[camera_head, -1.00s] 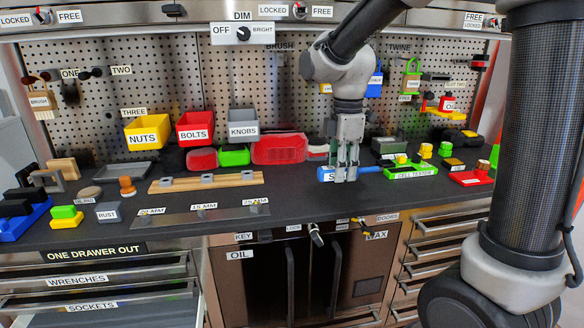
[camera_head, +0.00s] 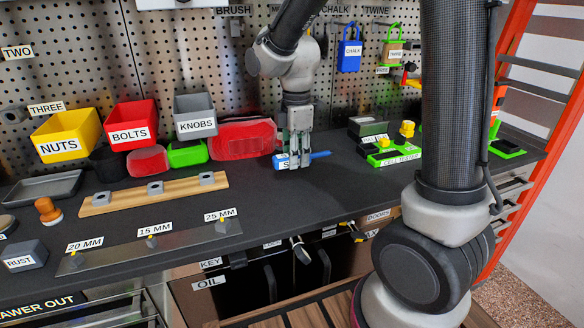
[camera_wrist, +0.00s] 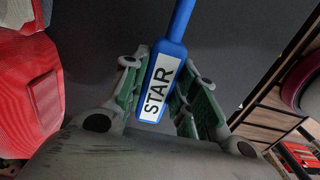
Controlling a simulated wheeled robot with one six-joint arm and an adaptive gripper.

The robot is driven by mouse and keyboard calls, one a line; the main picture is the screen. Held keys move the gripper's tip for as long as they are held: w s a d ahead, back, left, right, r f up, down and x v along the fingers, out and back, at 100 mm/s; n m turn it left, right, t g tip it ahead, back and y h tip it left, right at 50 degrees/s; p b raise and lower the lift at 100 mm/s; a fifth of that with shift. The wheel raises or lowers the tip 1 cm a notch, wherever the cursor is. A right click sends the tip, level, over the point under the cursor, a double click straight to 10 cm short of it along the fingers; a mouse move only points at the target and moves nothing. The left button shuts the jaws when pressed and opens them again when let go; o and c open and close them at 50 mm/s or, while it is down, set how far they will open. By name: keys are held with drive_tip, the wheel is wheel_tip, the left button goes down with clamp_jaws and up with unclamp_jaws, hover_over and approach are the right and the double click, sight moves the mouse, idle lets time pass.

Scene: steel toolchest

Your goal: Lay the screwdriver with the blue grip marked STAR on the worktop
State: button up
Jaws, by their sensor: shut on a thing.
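The screwdriver (camera_head: 319,156) has a blue grip with a white label, and the label reads STAR in the wrist view (camera_wrist: 163,80). My gripper (camera_head: 295,162) is shut on this grip, with one green-padded finger on each side of it. The screwdriver lies roughly level, its label end to the left in the head view. It is low over the dark worktop (camera_head: 300,205), close to its surface. I cannot tell whether it touches. In the wrist view the grip narrows toward the top edge and the far end is out of frame.
A red case (camera_head: 243,139) stands left of my gripper, near the pegboard. A green cell tester tray (camera_head: 394,157) is to the right. A wooden rail (camera_head: 155,195) and a metal strip (camera_head: 150,246) lie front left. The worktop in front of my gripper is clear.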

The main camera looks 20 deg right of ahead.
drive_tip(key=shift+f, duration=1.95)
drive_tip(key=o, duration=1.1)
drive_tip(key=shift+f, duration=0.1)
wheel_tip(320, 180, up, 12)
drive_tip(key=shift+r, duration=0.15)
drive_tip(key=shift+s+d+r+m+t, duration=0.7)
drive_tip(key=shift+s+d+m, duration=1.25)
drive_tip(key=shift+s+m, duration=1.2)
drive_tip(key=shift+s+d+r+m+t, duration=0.65)
drive_tip(key=shift+s+d+m, duration=1.25)
drive_tip(key=shift+s+m, duration=1.2)
drive_tip(key=shift+s+d+r+m+t, duration=0.5)
drive_tip(key=shift+s+d+m+t, duration=0.35)
drive_tip(key=shift+s+d+m, duration=1.7)
drive_tip(key=shift+s+a, duration=0.6)
drive_tip(key=shift+s, duration=0.3)
